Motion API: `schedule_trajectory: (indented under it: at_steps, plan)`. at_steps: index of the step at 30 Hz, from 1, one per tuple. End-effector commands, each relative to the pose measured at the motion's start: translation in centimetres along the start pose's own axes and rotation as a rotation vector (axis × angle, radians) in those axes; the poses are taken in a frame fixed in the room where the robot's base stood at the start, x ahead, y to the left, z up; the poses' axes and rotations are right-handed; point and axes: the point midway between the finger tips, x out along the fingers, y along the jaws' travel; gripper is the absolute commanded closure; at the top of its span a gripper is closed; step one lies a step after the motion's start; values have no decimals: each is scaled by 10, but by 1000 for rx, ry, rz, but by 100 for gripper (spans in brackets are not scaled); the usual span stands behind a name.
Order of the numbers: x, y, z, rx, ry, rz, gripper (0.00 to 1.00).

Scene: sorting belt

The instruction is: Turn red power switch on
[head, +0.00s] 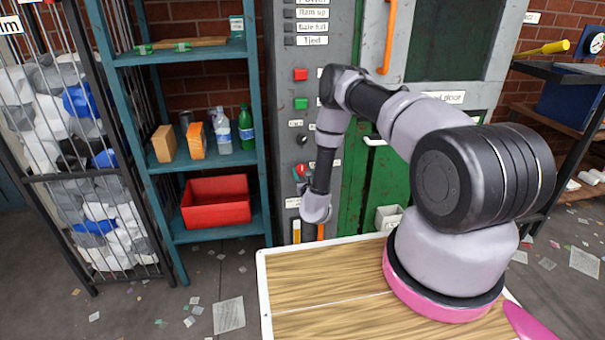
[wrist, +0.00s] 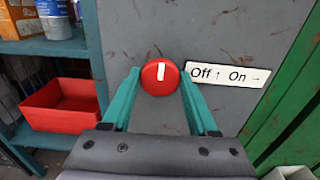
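The red power switch (wrist: 160,77) is a round red knob on the grey cabinet panel, with a white mark pointing straight up. A white label (wrist: 227,75) at its right reads "Off ↑ On →", so the mark stands at Off. My gripper (wrist: 159,84) has its two teal fingers apart, one at each side of the knob. The fingertips are close to the knob's edges; whether they touch it is unclear. In the head view the switch (head: 300,171) shows small on the grey cabinet, partly hidden by my gripper.
A teal shelf (head: 160,54) with a red bin (head: 216,201), boxes and bottles stands left of the cabinet. A green door (head: 362,190) is at the right of the panel. Red and green buttons (head: 301,74) sit higher up. A caged bin (head: 80,150) stands far left.

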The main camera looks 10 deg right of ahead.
Motion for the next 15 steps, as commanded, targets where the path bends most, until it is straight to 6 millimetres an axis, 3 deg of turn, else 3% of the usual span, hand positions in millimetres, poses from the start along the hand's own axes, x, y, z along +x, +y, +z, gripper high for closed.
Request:
schedule_trajectory:
  at_steps: [15]
  plan:
    - [0,-2,-1,127,1,-4,96]
